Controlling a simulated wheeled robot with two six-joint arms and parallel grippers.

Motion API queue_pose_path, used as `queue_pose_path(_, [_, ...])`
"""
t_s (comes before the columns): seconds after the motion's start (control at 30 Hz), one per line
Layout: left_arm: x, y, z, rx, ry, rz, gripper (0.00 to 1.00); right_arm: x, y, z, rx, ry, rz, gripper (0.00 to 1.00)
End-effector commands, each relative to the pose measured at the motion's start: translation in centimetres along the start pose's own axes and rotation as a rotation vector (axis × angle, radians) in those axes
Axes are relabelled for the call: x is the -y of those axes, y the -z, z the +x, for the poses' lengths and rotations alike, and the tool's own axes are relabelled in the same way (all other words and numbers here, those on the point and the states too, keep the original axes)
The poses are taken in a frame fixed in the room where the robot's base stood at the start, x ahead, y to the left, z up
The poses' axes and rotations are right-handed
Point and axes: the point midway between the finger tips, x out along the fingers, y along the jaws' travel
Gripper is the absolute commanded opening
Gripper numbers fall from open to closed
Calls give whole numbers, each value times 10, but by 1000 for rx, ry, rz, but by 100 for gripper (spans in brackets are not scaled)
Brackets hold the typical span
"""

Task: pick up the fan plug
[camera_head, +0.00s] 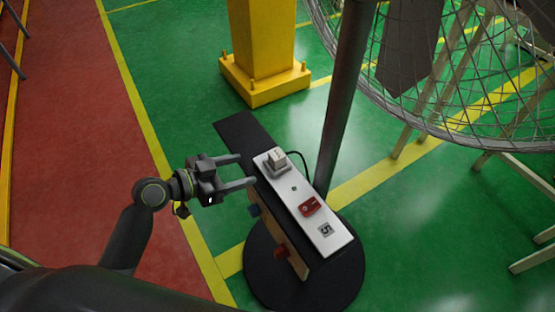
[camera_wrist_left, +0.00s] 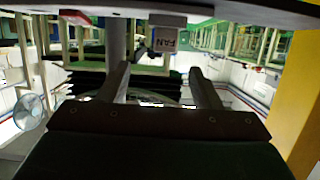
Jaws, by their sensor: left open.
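The fan plug (camera_head: 277,157) is a small pale block seated at the far end of a white panel (camera_head: 297,208). The fingers appear apart from the plug. My right gripper is not in view.
A dark pole (camera_head: 342,100) rises close on the right to a caged fan (camera_head: 450,75). A yellow column (camera_head: 262,45) stands behind.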

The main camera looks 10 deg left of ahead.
Motion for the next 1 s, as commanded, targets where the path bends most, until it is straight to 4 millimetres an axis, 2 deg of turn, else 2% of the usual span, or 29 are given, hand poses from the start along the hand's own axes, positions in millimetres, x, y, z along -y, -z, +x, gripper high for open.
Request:
queue_pose_path(0.3, [0, 0, 53, -2, 0, -4, 58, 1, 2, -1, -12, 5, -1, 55])
queue_pose_path(0.57, [1, 0, 72, 1, 0, -1, 58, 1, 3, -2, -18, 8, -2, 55])
queue_pose_path(0.83, [8, 0, 110, -1, -1, -3, 58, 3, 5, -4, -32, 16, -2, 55])
queue_pose_path(1.0, [8, 0, 120, 1, 1, -2, 58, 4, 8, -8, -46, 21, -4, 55])
